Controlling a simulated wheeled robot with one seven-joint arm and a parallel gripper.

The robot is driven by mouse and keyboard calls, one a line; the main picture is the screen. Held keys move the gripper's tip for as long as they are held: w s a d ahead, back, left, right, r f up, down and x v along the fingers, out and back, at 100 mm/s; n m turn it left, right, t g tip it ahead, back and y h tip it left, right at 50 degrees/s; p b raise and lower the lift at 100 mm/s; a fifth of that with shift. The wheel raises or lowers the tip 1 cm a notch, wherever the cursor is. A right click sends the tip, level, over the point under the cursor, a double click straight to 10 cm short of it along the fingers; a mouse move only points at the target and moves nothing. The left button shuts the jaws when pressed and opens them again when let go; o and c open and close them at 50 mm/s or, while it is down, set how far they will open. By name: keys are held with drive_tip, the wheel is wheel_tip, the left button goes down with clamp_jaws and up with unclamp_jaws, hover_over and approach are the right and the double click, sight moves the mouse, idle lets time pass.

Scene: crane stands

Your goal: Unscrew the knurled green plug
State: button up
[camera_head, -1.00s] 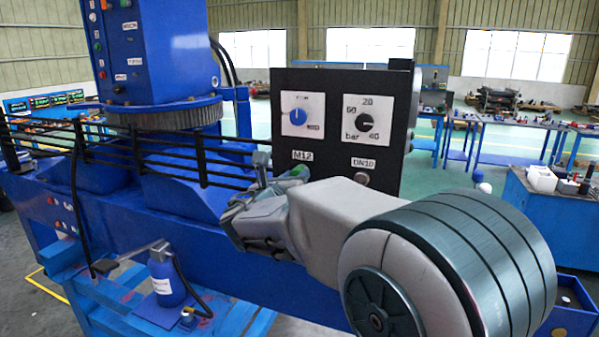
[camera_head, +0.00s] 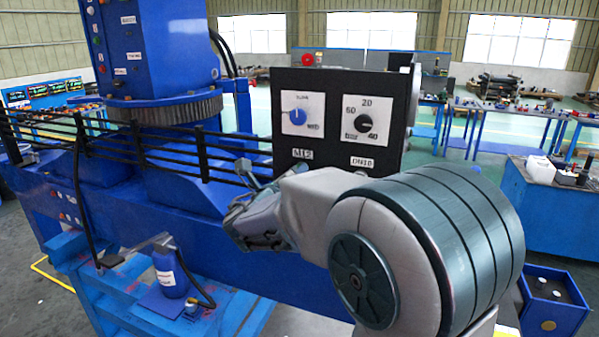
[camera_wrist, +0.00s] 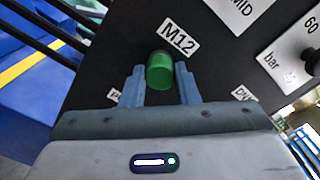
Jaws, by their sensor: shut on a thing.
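The green plug (camera_wrist: 160,74) sits between the two blue-grey fingers of my gripper (camera_wrist: 160,80) in the wrist view, just below the M12 label (camera_wrist: 179,38) on the black panel. My gripper is shut on it. A dark patch shows at the plug's far end; I cannot tell whether the plug still touches the panel. In the head view my gripper (camera_head: 258,172) is left of and below the M12 label, in front of the black panel (camera_head: 340,90). The plug is hidden there.
The panel also carries a blue knob (camera_head: 298,115) and a black bar dial (camera_head: 364,122). Black rails (camera_head: 160,150) run left of my gripper above the blue frame. A blue bottle (camera_head: 170,275) stands low on the left. A blue bin (camera_head: 553,300) is at lower right.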

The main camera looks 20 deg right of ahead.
drive_tip(key=n, duration=0.4)
drive_tip(key=shift+f, duration=0.1)
drive_tip(key=o, duration=1.1)
drive_tip(key=shift+c, duration=0.6)
